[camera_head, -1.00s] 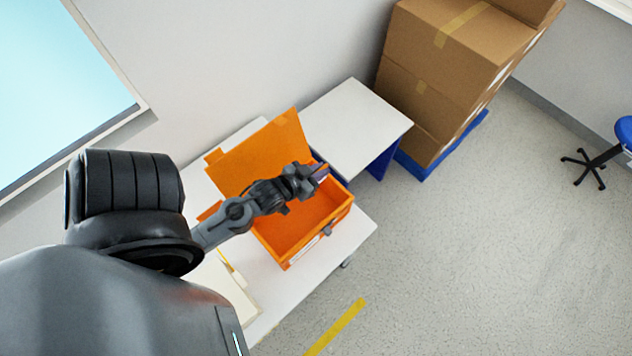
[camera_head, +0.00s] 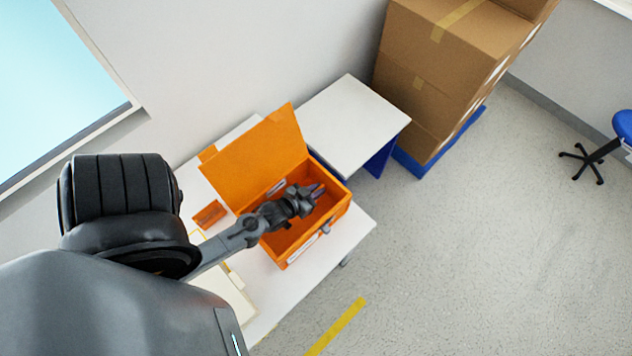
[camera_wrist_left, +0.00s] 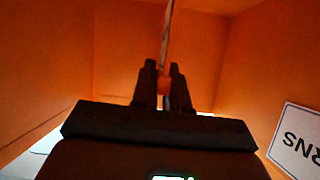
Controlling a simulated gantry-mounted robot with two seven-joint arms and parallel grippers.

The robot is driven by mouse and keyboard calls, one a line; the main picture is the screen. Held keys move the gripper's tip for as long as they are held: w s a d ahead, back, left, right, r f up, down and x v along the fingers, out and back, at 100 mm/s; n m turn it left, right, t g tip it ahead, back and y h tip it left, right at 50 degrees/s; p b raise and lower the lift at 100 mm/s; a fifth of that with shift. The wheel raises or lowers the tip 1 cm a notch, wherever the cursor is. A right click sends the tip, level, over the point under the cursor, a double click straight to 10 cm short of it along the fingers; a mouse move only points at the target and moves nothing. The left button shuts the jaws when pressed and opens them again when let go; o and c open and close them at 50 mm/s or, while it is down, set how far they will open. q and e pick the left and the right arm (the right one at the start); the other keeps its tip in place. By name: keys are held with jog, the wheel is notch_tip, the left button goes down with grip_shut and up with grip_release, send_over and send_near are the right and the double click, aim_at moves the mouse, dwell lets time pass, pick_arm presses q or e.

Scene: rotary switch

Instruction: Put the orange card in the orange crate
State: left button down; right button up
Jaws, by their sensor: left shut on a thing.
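The orange crate (camera_head: 338,213) stands on the white table with its lid (camera_head: 252,158) raised at the back. My left gripper (camera_head: 312,193) is over the crate's opening, and orange walls surround it in the left wrist view. Its fingers (camera_wrist_left: 165,85) are shut on a thin card (camera_wrist_left: 167,35), seen edge-on with an orange lower part. In the head view the held piece looks purplish, so its face colour is unclear. Whether it touches the crate floor cannot be told. My right gripper is out of view.
A small flat orange item (camera_head: 209,214) lies on the white table (camera_head: 350,238) left of the crate. A pale board (camera_head: 222,283) lies nearer. A second white table (camera_head: 352,118) stands behind right, and stacked cardboard boxes (camera_head: 440,75) beyond it.

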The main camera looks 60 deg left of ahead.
pick_arm(q)
jog(key=shift+f, duration=0.35)
jog(key=shift+f, duration=0.2)
jog(key=c, duration=1.1)
grip_release()
jog(key=shift+c, duration=0.2)
jog(key=shift+r, duration=0.1)
jog(key=shift+s+r, duration=0.1)
jog(key=shift+r, duration=0.05)
jog(key=v, duration=0.7)
